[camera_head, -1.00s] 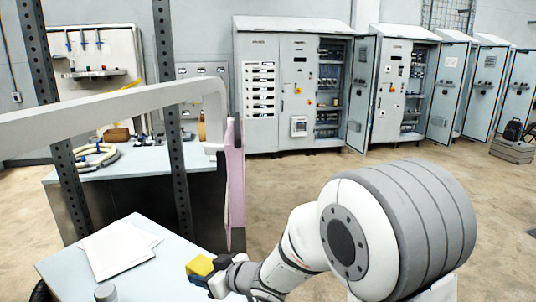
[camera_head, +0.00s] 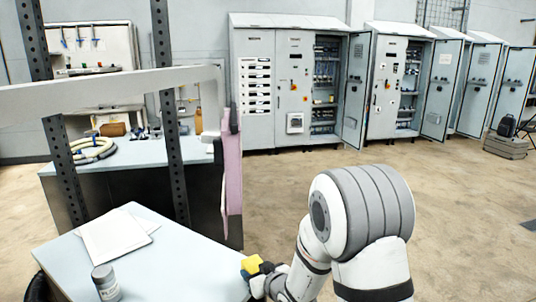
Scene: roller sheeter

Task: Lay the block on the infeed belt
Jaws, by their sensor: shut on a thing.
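A small yellow block (camera_head: 251,265) shows low in the middle of the head view, at the right edge of the pale table (camera_head: 175,262). My gripper (camera_head: 258,275) is shut on the block. The gripper is small and partly hidden by my own wrist, so the fingers are hard to make out. I cannot tell how high the block is above the table level. No infeed belt can be made out in this view.
White sheets (camera_head: 115,236) and a grey jar (camera_head: 105,284) are on the pale table. A perforated post (camera_head: 172,120) and a pink hanging panel (camera_head: 232,175) stand behind it. A farther bench (camera_head: 135,155) holds a coiled hose (camera_head: 93,148). Open floor lies right, before grey cabinets (camera_head: 290,85).

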